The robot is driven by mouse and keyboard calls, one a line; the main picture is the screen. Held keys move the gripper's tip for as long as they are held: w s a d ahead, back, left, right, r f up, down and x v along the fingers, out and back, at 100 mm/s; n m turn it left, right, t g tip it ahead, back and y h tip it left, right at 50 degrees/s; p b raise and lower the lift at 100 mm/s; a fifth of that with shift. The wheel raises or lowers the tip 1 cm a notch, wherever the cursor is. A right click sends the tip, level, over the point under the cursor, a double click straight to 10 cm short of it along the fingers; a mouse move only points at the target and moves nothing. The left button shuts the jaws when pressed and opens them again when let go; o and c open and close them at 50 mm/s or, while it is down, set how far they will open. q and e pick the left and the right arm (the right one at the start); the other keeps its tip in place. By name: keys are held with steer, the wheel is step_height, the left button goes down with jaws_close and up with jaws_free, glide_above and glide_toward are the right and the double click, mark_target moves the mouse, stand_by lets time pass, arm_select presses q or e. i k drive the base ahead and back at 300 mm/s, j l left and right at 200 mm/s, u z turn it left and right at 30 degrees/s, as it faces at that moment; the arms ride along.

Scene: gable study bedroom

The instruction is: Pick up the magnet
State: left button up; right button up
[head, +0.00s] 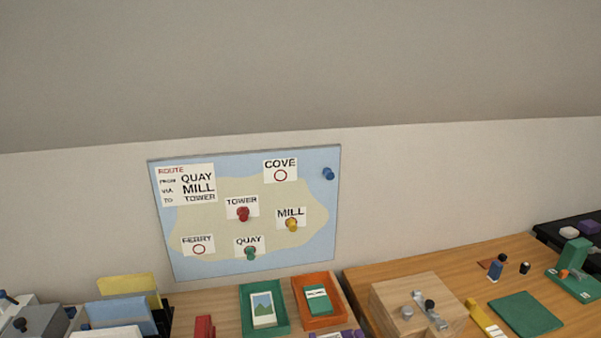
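In the head view a map board (290,260) stands against the wall behind the desk. A blue magnet (328,174) sits at its upper right, away from any label. A red magnet (243,214) is at the TOWER label, a yellow magnet (292,224) at the MILL label and a green magnet (250,253) at the QUAY label. Red rings at COVE (280,175) and FERRY (199,249) have no magnet on them. A route card (186,184) at upper left reads from QUAY via MILL to TOWER. Neither gripper is in view.
A green tray (245,296) and an orange tray (312,323) lie below the board. A wooden box (395,292) with metal fittings, a green mat (527,314) and small items are on the right. Folders (120,312) stand at left. The wall before the board is clear.

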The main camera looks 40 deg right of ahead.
mark_target(327, 172)
steer(key=k+j+z, duration=0.1)
steer(key=z, duration=1.45)
steer(key=k+l, duration=0.05)
